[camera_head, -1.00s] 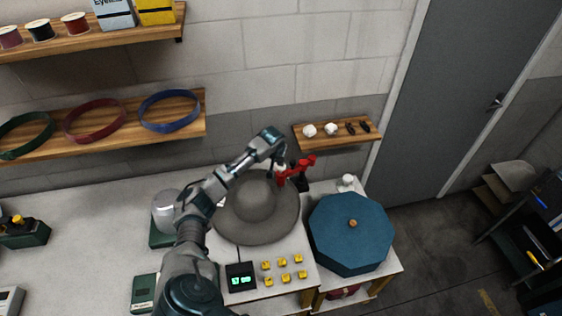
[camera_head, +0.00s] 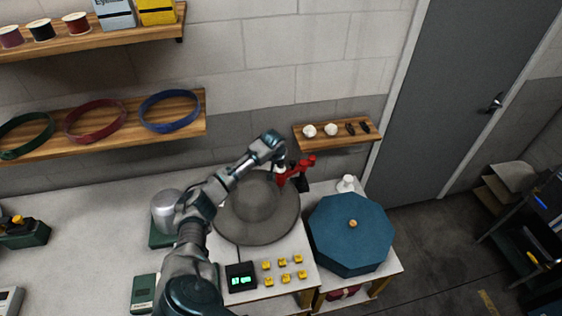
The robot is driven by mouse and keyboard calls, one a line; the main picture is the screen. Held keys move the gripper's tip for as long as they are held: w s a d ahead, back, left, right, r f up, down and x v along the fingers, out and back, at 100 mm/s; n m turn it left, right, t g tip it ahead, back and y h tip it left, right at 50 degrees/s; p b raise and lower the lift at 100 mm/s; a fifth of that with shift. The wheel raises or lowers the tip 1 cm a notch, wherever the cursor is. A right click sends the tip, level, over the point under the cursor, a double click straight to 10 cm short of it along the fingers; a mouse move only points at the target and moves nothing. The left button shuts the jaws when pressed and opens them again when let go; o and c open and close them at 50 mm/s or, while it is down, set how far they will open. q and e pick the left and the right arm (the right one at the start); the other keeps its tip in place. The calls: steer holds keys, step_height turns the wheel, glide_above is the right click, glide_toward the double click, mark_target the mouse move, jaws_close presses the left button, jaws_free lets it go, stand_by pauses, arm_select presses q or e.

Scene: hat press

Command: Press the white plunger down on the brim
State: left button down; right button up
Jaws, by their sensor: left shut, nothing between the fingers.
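A grey hat (camera_head: 257,208) with a wide round brim lies on the white worktop, in the middle of the view. A red lever fixture (camera_head: 298,170) stands at the brim's upper right edge. A small white part, perhaps the plunger (camera_head: 281,167), shows at the left end of the red fixture, beside my gripper. My left gripper (camera_head: 279,158) is shut, over the brim's upper right edge and close to the red fixture. I cannot tell whether it touches the white part. My right gripper is not in view.
A blue octagonal box (camera_head: 352,233) stands right of the hat. A black display (camera_head: 240,277) and several yellow knobs (camera_head: 283,262) are in front. A small wooden shelf (camera_head: 340,134) is on the wall behind. A silver dome (camera_head: 168,210) is left of my arm.

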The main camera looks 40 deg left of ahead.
arm_select(q)
steer(key=shift+s+d+f, duration=0.15)
steer(key=shift+f, duration=0.15)
steer(key=shift+r+p, duration=0.95)
steer(key=shift+r, duration=1.25)
step_height(320, 180, up, 7)
steer(key=shift+f, duration=0.1)
